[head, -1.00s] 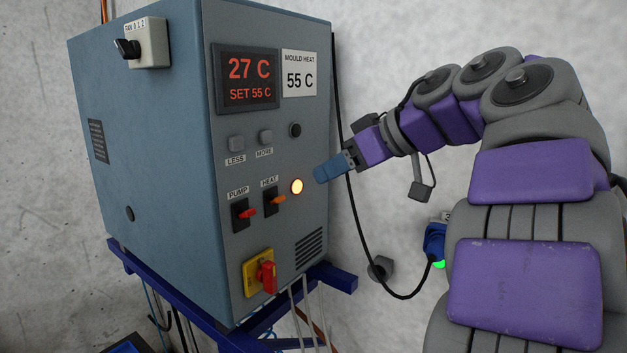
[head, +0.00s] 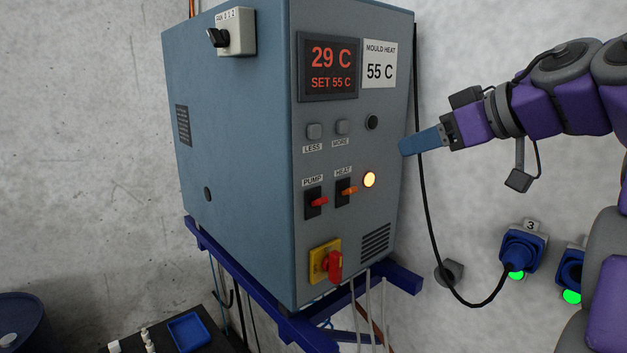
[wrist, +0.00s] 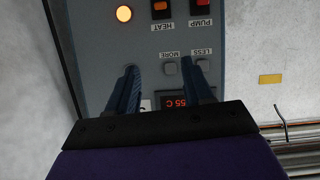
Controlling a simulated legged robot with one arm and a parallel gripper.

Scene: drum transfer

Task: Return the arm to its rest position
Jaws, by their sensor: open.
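My gripper (head: 408,148) is at the right of the heater box in the head view, its blue fingers pointing left toward the panel's right edge. In the wrist view the two fingers of my gripper (wrist: 165,80) are spread apart with nothing between them. The heater box (head: 240,120) is blue-grey, with a display (head: 329,68) reading 29 C and SET 55 C. The HEAT switch (head: 347,191) and PUMP switch (head: 315,202) have lit orange and red levers. A round lamp (head: 369,180) glows amber. My arm extends from the right edge.
The box stands on a blue frame (head: 262,277) by a concrete wall. A black cable (head: 424,200) hangs behind my gripper and runs to a blue socket (head: 522,250) marked 3. A blue tray (head: 189,331) and a dark blue drum (head: 25,318) are at lower left.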

